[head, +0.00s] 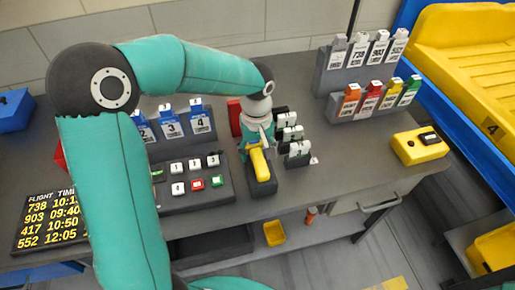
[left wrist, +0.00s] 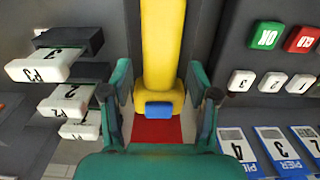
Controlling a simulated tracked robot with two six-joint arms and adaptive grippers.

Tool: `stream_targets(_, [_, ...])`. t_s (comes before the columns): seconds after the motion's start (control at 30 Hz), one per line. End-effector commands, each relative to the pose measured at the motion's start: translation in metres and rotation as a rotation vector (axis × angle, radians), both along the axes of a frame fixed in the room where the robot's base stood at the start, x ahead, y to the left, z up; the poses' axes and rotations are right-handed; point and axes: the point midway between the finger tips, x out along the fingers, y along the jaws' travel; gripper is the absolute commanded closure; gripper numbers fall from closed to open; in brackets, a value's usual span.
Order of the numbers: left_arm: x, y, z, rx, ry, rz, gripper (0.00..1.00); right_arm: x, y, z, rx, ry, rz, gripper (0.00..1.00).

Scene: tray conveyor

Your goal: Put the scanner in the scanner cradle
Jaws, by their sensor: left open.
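The yellow scanner (head: 259,163) lies at a dark grey block (head: 264,187), which looks like the scanner cradle, near the table's front edge. I cannot tell how deep it sits there. In the left wrist view the scanner (left wrist: 163,45) runs up the middle, its blue button (left wrist: 159,109) at the near end. My left gripper (head: 257,142) is above the scanner's far end. In the left wrist view its open fingers (left wrist: 160,98) stand on either side of the scanner, with gaps showing. My right gripper is not in view.
A button panel (head: 172,207) is left of the block, with blue tags (head: 170,127) behind. White-tagged dark pieces (head: 299,150) stand close at its right. A red panel (head: 234,112) stands behind. A yellow box (head: 411,151) is at the right; table between is clear.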

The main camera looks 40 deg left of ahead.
Motion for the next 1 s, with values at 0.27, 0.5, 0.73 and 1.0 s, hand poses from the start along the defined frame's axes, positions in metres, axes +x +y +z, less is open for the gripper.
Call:
stream_targets(0.27, [0.001, 0.000, 0.023, 0.001, -0.003, 0.001, 0.40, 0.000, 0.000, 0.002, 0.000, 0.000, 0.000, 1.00])
stream_targets(0.5, [0.001, 0.000, 0.072, 0.000, -0.006, 0.000, 0.40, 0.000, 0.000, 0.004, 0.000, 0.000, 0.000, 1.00])
stream_targets(0.73, [0.001, 0.000, 0.110, 0.000, -0.004, 0.000, 0.40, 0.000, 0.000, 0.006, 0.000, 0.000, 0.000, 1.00])
stream_targets(1.0, [0.000, 0.000, 0.123, -0.001, 0.001, 0.000, 0.40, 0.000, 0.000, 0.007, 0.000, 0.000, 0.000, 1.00])
